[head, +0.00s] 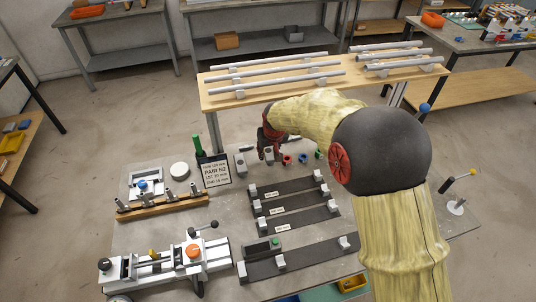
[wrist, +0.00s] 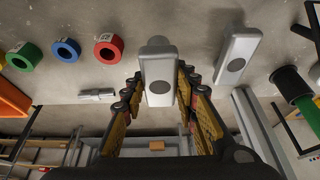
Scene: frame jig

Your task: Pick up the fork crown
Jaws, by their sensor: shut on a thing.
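A light grey fork crown (wrist: 158,75), a rounded block with a dark round spot on its face, sits between the fingers of my gripper (wrist: 158,92) in the wrist view. The fingers are shut on its two sides. In the head view my gripper (head: 268,145) is at the back of the bench, and the held crown (head: 269,154) shows just below it. A second similar grey crown (wrist: 238,55) stands beside it, apart from the fingers; it also shows in the head view (head: 240,163). I cannot tell whether the held crown is clear of the bench top.
Red (wrist: 108,48), blue (wrist: 67,50) and green (wrist: 23,56) rings lie near the held crown. A sign (head: 215,171) and a green-topped post (head: 197,145) stand left. A raised shelf with tubes (head: 210,97) is behind. Dark rails (head: 290,187) lie in front.

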